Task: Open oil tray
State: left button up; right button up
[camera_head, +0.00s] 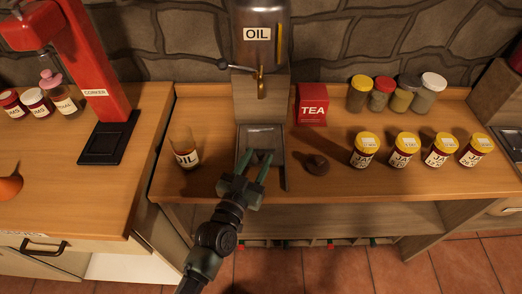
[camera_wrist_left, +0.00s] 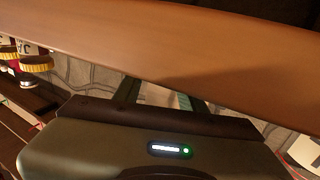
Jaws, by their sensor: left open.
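The oil tray (camera_head: 262,136) is a grey metal tray set in the wooden counter below the oil dispenser (camera_head: 260,35), which has a brass tap. My left gripper (camera_head: 256,158) is open over the front part of the tray, its two dark green fingers pointing toward the back. I see nothing between the fingers, and they hide part of the tray. In the left wrist view, a broad brown wooden band crosses in front of the gripper (camera_wrist_left: 160,95) and hides the fingertips. I cannot tell whether the fingers touch the tray. My right gripper is not in view.
A glass labelled OIL (camera_head: 185,152) stands left of the tray. A small dark round object (camera_head: 318,164) lies close to its right, with a red TEA box (camera_head: 313,105) behind. Several yellow-lidded jars (camera_head: 405,147) stand further right. An open shelf lies below the counter.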

aim_at(261, 141)
pick_arm(q)
jog(key=shift+w+d, duration=0.25)
jog(key=shift+w, duration=0.45)
jog(key=shift+w+d+f, duration=0.1)
jog(key=shift+w+d, duration=0.05)
jog(key=shift+w, duration=0.2)
jog(key=shift+w+d, duration=0.1)
jog(key=shift+w, duration=0.1)
grip_shut()
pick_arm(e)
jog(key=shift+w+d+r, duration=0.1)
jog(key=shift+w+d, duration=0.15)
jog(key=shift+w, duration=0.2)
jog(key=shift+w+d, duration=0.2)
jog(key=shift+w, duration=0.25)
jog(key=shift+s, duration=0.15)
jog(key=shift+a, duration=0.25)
